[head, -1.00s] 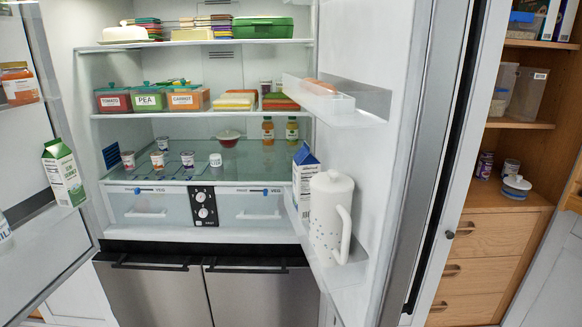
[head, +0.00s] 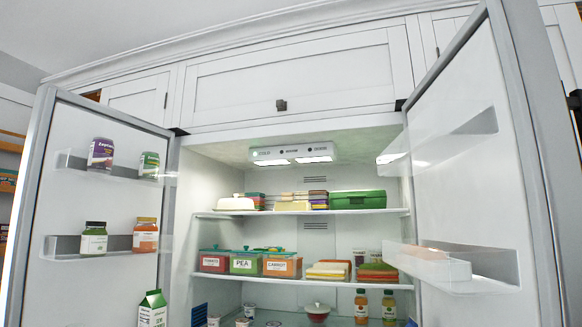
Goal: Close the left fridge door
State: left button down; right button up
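The left fridge door (head: 115,205) stands wide open at the left of the head view. Its inner face shows, with two clear shelves holding jars, and a green-and-white carton (head: 152,309) low down at its edge. The fridge interior (head: 290,235) lies open between the doors. The lower part of both doors is cut off by the bottom of the picture. Neither of my grippers can be made out in this view.
White cabinets (head: 300,90) run above the fridge. Wooden shelves (head: 10,175) show at the far left edge, beyond the left door. Food boxes and a green case (head: 358,199) stand on the fridge shelves. A dark fitting (head: 574,101) shows at the right edge.

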aim_at(46, 282)
jog(key=i+j+z, duration=0.4)
jog(key=j, duration=1.2)
jog(key=j+z, duration=0.4)
jog(key=j, duration=1.2)
jog(key=k+j+z, duration=0.1)
jog(key=j+z, duration=0.3)
jog(key=j, duration=1.25)
